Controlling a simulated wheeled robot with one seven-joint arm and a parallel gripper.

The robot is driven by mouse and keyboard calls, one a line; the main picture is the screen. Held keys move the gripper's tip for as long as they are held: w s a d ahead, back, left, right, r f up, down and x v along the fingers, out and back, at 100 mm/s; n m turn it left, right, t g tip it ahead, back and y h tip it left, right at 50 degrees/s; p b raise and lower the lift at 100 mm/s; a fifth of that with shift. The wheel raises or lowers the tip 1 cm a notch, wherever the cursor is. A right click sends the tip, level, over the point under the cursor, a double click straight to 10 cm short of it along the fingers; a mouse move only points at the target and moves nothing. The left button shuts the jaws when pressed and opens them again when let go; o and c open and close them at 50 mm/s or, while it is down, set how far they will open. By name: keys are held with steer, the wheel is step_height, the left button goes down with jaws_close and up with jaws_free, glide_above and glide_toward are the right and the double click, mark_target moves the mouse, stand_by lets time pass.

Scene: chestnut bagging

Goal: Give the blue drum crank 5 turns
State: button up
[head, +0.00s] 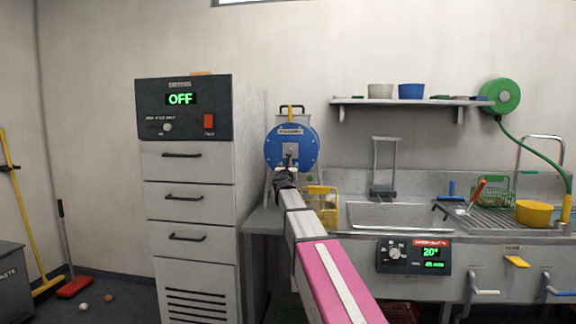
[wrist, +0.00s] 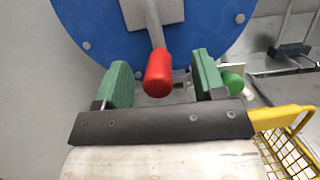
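The blue drum (head: 292,146) stands on the counter between the drying cabinet and the sink. It fills the top of the wrist view (wrist: 80,30). Its crank has a grey arm (wrist: 155,25) and a red handle (wrist: 158,73), with the handle hanging down below the hub. My gripper (head: 285,178) is in front of the drum's lower part; its fingertips are hard to make out in the head view. In the wrist view my gripper (wrist: 158,75) is open, with green finger pads on either side of the red handle and visible gaps between.
The drying cabinet (head: 188,200) stands left of the drum and reads OFF. A yellow basket (head: 322,204) is close to the right of my gripper and also shows in the wrist view (wrist: 283,135). The sink (head: 385,215) lies further right.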

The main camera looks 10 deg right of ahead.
stand_by(0.4)
steer(key=s+a, duration=0.2)
steer(key=s, duration=0.6)
steer(key=shift+s+a, duration=0.3)
steer(key=shift+a, duration=0.1)
steer(key=s+a+f+n+g+y, duration=0.2)
steer(key=s+f+n+y, duration=0.15)
steer(key=f+n, duration=0.55)
steer(key=s+a+f+n+g+y, duration=0.2)
steer(key=a+f+n+g+y, duration=0.15)
steer(key=f+n, duration=0.6)
steer(key=s+a+f+n+g+y, duration=0.2)
steer(key=s+f+n+y, duration=0.15)
steer(key=f+n, duration=0.55)
steer(key=s+d+f+n+g+h, duration=0.1)
steer(key=s+f+n+g, duration=0.3)
steer(key=s+f, duration=0.4)
steer(key=s+d+f+n+g+h, duration=0.1)
steer(key=s+d+f+n+g, duration=0.3)
steer(key=s+f, duration=0.4)
steer(key=s+d+f+n+g+h, duration=0.2)
steer(key=s+d+f+n+g, duration=0.1)
steer(key=s+f, duration=0.5)
steer(key=shift+d+f+n+g, duration=0.2)
steer(key=shift+f+n+g, duration=0.4)
steer(key=shift+f, duration=0.3)
